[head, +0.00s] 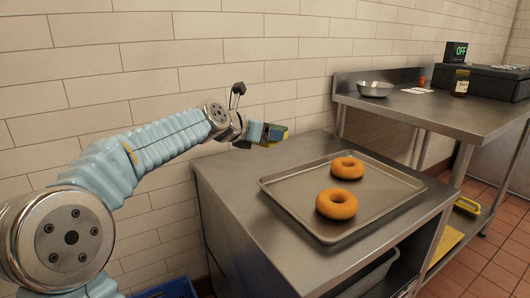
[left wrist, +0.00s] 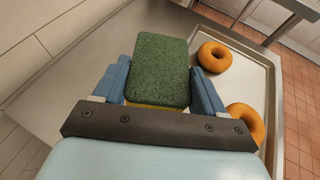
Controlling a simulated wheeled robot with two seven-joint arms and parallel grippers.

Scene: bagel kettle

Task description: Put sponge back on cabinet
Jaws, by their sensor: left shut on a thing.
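My left gripper (head: 276,137) is shut on a sponge, above the back left part of a steel cabinet (head: 240,194). The sponge (left wrist: 160,72) has a green scouring side and a yellow side. In the left wrist view it sits between the two blue fingers of the left gripper (left wrist: 158,90), green side facing the camera. In the head view the sponge is mostly hidden by the fingers. I cannot tell how far it is above the top. My right gripper is not in view.
A metal tray (head: 285,212) with two bagels (head: 337,203) (head: 347,168) covers much of the cabinet top. The top's left strip is bare. A white tiled wall stands behind. A steel table (head: 440,112) with a bowl (head: 375,89) and a jar (head: 460,84) stands right.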

